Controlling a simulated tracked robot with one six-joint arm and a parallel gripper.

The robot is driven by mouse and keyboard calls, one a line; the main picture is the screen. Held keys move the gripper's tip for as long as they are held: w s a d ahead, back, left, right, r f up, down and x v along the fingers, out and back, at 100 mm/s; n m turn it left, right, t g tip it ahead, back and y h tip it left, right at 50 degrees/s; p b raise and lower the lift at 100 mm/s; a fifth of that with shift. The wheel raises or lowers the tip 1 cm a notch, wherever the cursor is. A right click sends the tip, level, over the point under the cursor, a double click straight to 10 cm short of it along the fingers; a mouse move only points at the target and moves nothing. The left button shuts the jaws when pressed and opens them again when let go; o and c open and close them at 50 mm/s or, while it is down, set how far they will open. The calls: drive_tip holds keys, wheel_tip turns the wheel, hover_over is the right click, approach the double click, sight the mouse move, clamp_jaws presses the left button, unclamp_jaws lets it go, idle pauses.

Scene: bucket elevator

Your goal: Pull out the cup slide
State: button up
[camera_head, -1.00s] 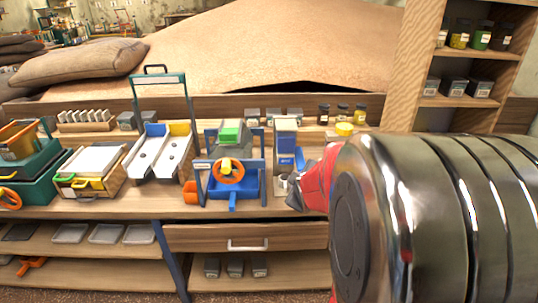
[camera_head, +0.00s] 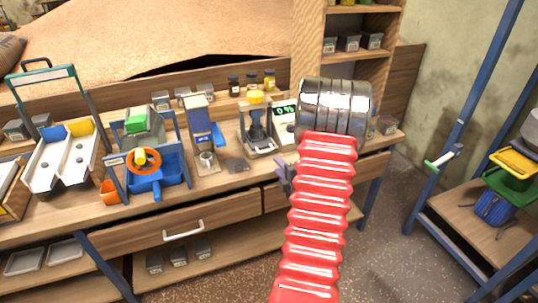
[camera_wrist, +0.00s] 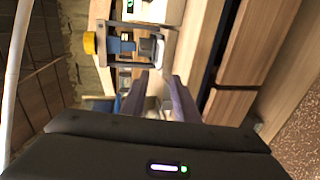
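A press with a yellow knob (camera_head: 256,97) stands on the bench in the head view, with a grey cup-like part at its foot. In the wrist view, turned sideways, its yellow knob (camera_wrist: 90,43) and grey cup part (camera_wrist: 150,47) show beyond my fingers. I cannot tell which part is the cup slide. A wooden dispenser (camera_head: 198,118) with a blue lever and small cup (camera_head: 207,159) stands left of the press. My gripper (camera_head: 284,178) is near the bench's front edge, apart from the press. In the wrist view its fingers (camera_wrist: 160,92) are apart, with nothing visibly held.
A scale with a lit display (camera_head: 285,112) stands right of the press, partly behind my arm. A closed drawer (camera_head: 170,232) lies under the bench top. A blue-framed rack (camera_head: 475,205) stands at right, with floor between.

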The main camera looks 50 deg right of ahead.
drive_tip(key=shift+s+d+f, duration=0.25)
drive_tip(key=shift+s+f, duration=0.1)
drive_tip(key=shift+s, duration=0.1)
drive_tip(key=x, duration=1.3)
drive_tip(key=shift+w+d+r, duration=0.1)
drive_tip(key=shift+w+d, duration=0.1)
drive_tip(key=shift+w, duration=0.2)
clamp_jaws()
idle(0.4)
